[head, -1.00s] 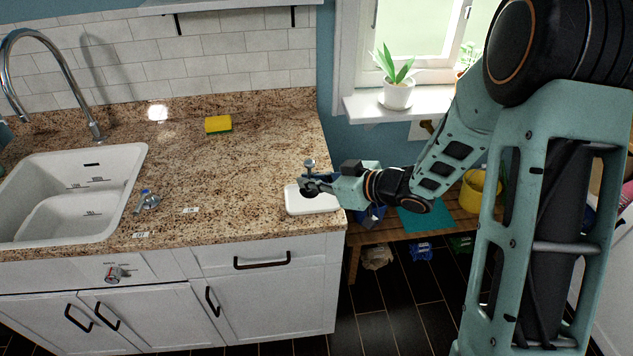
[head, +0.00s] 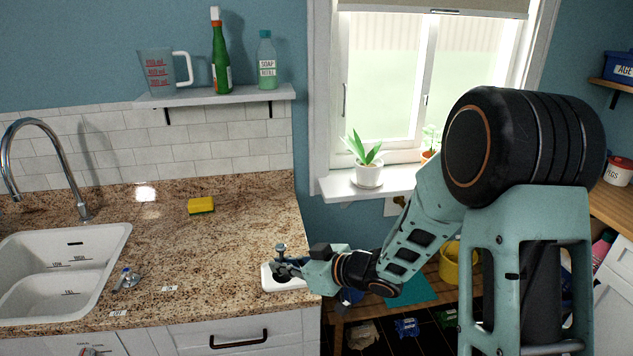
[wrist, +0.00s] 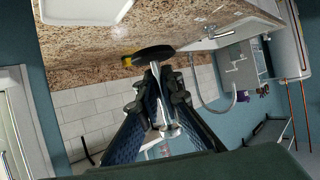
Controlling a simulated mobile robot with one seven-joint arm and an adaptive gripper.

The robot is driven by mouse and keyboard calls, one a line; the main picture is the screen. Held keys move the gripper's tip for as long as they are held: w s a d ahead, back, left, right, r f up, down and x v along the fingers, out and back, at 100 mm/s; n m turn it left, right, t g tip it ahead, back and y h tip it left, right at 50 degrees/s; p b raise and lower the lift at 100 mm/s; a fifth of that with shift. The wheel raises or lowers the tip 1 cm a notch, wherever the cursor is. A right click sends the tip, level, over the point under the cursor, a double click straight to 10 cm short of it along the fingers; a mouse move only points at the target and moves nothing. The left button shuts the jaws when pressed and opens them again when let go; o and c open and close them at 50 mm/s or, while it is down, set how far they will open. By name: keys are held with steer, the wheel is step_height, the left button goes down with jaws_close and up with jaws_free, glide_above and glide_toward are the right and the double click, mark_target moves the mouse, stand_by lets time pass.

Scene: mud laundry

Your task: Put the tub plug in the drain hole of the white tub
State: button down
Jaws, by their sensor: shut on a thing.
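My gripper (head: 287,266) is over the small white dish (head: 290,284) at the counter's right end. In the wrist view my gripper (wrist: 160,100) is shut on the metal stem of the tub plug (wrist: 154,53), whose black round disc shows beyond the fingertips. In the head view the plug's metal knob (head: 281,247) sticks up at the fingers; whether the plug touches the dish is unclear. The white tub (head: 110,250) is set into the counter at the far left, with level marks inside. I cannot make out its drain hole.
A chrome faucet (head: 70,165) arches over the tub's back. A small blue-topped metal item (head: 127,279) and labels lie beside the tub. A yellow sponge (head: 201,205) lies at the back. The speckled counter (head: 210,245) between dish and tub is mostly clear.

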steer(key=w+d+r+m+t+h, duration=0.45)
steer(key=w+d, duration=0.25)
steer(key=d, duration=0.3)
steer(key=d+r+m+t+h, duration=0.1)
steer(key=d+r+m+h, duration=0.2)
steer(key=d, duration=0.5)
steer(key=d+r+m+h, duration=0.2)
steer(key=d+m+h, duration=0.1)
steer(key=d, duration=0.5)
steer(key=shift+w+r+m+t, duration=0.3)
steer(key=shift+r+m+t, duration=0.1)
steer(key=shift+m, duration=0.25)
steer(key=shift+h, duration=0.25)
